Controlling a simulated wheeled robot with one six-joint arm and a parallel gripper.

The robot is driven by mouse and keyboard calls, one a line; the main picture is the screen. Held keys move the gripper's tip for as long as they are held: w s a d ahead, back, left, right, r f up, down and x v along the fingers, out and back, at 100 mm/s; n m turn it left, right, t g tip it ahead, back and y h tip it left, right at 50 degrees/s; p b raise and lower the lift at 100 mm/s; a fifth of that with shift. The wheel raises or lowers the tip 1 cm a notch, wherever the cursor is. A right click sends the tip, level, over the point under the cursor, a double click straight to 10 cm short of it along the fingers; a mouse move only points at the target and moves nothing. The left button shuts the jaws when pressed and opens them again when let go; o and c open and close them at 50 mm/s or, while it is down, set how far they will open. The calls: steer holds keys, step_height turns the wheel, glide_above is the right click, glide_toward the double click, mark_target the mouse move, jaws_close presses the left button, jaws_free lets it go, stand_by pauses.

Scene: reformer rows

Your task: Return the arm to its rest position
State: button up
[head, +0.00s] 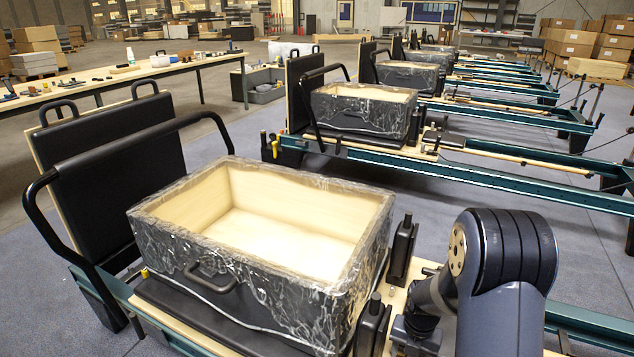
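My arm shows at the lower right of the head view, a dark grey jointed link with a thick black elbow and a pale round cap. It bends down to the left over the right end of the nearest reformer. I cannot make out any gripper fingers; that end is low in the picture, among dark parts of the reformer. Nothing held can be seen.
An open, empty wooden box (150,235) in clear wrap sits on the nearest reformer, close left of my arm. Black shoulder posts (403,243) stand between them. More reformers (362,110) recede behind. A workbench (130,72) is at left. Grey floor (440,200) lies between rows.

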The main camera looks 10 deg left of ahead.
step_height(320, 180, down, 5)
steer(key=b, duration=0.3)
steer(key=shift+r+m, duration=0.1)
steer(key=shift+m, duration=0.5)
